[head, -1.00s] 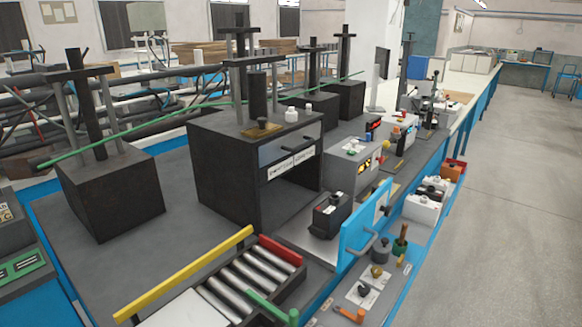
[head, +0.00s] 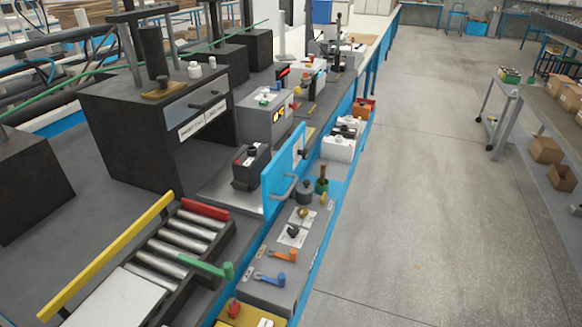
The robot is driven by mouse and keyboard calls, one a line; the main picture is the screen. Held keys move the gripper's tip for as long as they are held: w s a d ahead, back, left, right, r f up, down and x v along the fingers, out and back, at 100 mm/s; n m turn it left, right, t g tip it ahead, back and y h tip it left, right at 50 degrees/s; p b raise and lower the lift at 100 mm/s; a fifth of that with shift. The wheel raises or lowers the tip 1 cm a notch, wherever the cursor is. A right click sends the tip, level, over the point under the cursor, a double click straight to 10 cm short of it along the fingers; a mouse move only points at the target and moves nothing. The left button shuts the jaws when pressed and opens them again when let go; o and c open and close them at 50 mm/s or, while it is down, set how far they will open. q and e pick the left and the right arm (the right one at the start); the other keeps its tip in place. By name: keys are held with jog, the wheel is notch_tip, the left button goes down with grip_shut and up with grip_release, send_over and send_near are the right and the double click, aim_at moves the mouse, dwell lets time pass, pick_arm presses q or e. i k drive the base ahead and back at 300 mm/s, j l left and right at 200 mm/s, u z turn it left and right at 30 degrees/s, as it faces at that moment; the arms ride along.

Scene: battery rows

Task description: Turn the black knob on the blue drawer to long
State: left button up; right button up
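An upright blue panel (head: 276,188), the front of what looks like the blue drawer, stands at the bench's right edge with a grey bar handle on its face. A small dark knob (head: 303,153) sits on a pale plate near the panel's far end; its markings are too small to read. Another black knob (head: 293,231) sits on a white plate on the grey box in front, beside a brass knob (head: 302,212). A black battery-like block (head: 250,167) stands behind the panel. Neither of my grippers is in view.
Orange (head: 284,255) and blue (head: 271,279) levers stick up from the grey box (head: 259,254). A roller tray (head: 187,244) with yellow, red and green bars lies to the left. Open floor (head: 420,190) is on the right, before a shelf with cardboard boxes (head: 545,150).

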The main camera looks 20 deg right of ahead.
aim_at(304, 153)
jog(key=l, duration=0.75)
jog(key=i+l, duration=0.15)
jog(key=l, duration=1.4)
jog(key=i+u, duration=0.05)
